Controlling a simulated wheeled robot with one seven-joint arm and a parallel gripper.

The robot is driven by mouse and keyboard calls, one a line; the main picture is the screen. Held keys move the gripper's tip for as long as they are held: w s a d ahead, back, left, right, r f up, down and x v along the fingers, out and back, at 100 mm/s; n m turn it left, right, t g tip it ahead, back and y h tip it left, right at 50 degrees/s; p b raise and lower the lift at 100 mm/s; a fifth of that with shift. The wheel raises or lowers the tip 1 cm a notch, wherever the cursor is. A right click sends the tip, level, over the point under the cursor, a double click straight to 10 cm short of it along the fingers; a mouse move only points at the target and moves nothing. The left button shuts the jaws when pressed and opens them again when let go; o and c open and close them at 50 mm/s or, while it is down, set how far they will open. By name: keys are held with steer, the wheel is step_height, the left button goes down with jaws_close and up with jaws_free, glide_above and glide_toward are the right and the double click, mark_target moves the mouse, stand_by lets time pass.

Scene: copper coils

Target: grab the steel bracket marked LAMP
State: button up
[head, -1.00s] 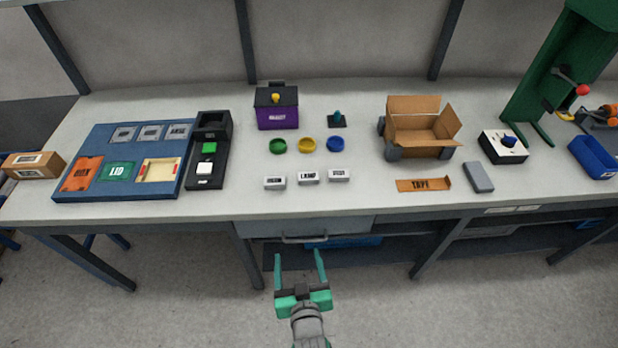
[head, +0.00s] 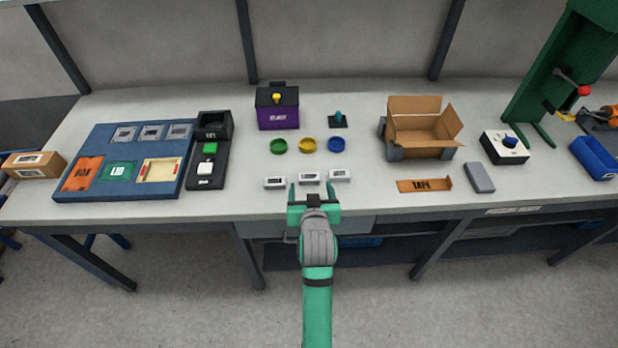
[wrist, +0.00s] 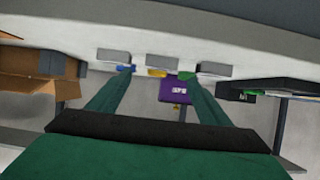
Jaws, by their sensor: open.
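Three small pale steel brackets stand in a row near the front of the bench. The middle one is the LAMP bracket (head: 309,178); its mark reads in the earlier head view and is unclear now. Its neighbours are a left bracket (head: 275,183) and a right bracket (head: 340,175). My gripper (head: 314,188) is open and empty at the bench's front edge, just in front of the LAMP bracket. In the wrist view my gripper (wrist: 158,80) points at the row, with the middle bracket (wrist: 162,61) between the fingertips. I see no contact.
Green (head: 278,146), yellow (head: 307,145) and blue (head: 336,144) round pieces lie behind the brackets. A purple box (head: 277,116) stands farther back.

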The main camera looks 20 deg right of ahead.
mark_target(309, 176)
steer(key=shift+x, duration=3.35)
steer(key=shift+a, duration=0.1)
steer(key=c, duration=1.1)
steer(key=shift+r, duration=0.1)
